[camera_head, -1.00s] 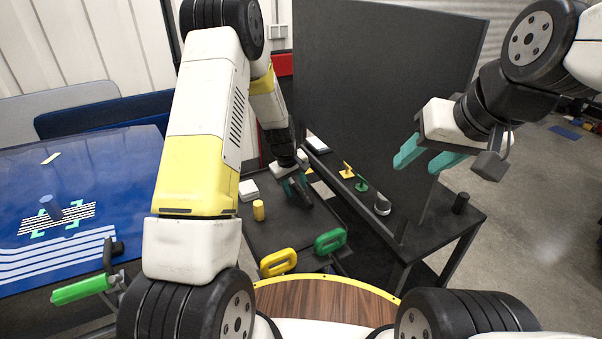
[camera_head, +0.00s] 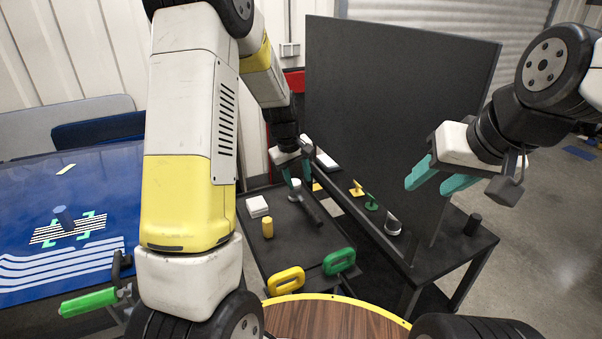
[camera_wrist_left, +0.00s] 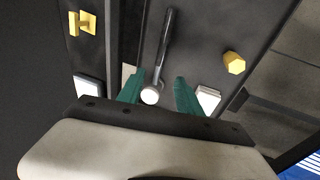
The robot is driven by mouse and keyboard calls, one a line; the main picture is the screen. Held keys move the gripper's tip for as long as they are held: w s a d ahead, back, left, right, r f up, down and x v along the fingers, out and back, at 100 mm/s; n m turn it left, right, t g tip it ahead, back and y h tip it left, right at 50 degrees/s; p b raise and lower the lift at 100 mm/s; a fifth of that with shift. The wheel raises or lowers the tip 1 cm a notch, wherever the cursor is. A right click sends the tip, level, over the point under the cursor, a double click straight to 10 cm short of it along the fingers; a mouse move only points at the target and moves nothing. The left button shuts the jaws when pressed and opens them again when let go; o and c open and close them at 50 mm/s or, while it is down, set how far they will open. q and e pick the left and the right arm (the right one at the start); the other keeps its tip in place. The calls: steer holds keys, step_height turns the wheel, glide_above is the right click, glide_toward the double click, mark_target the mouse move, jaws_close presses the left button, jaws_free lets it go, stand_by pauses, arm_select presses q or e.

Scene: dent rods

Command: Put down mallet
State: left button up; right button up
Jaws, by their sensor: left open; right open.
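The mallet has a dark handle (camera_head: 313,211) and a pale round head (camera_head: 294,187). It lies on the black cart top (camera_head: 262,268). My left gripper (camera_head: 291,176) is open at the mallet's head end. In the left wrist view the teal fingertips (camera_wrist_left: 160,93) stand apart, with the mallet head (camera_wrist_left: 150,96) between them in the picture, nearer the left finger. The handle (camera_wrist_left: 166,45) points away from the gripper. I cannot tell the exact height between fingers and mallet. My right gripper (camera_head: 437,180) is open and empty, in front of the dark upright panel.
A yellow cylinder (camera_head: 268,228) and a white block (camera_head: 257,206) stand left of the mallet on the cart. Yellow (camera_head: 286,280) and green (camera_head: 339,261) handles are at its near edge. A dark panel (camera_head: 395,115) rises from the right-hand table, which holds small yellow and green pieces.

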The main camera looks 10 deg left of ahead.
arm_select(q)
steer(key=s+r+m+t, duration=0.1)
steer(key=s+r+m, duration=0.1)
steer(key=s+r, duration=0.6)
steer(key=s+r+m+t, duration=0.1)
steer(key=s+r+m, duration=0.1)
steer(key=s+r, duration=0.4)
steer(key=s+a+r+m+t, duration=0.1)
steer(key=s+r+m, duration=0.2)
steer(key=s+r, duration=0.4)
steer(key=s, duration=0.7)
steer(key=shift+a+h, duration=0.25)
steer(key=shift+h, duration=0.05)
steer(key=shift+s, duration=0.1)
steer(key=shift+c, duration=0.6)
steer(key=shift+a, duration=0.15)
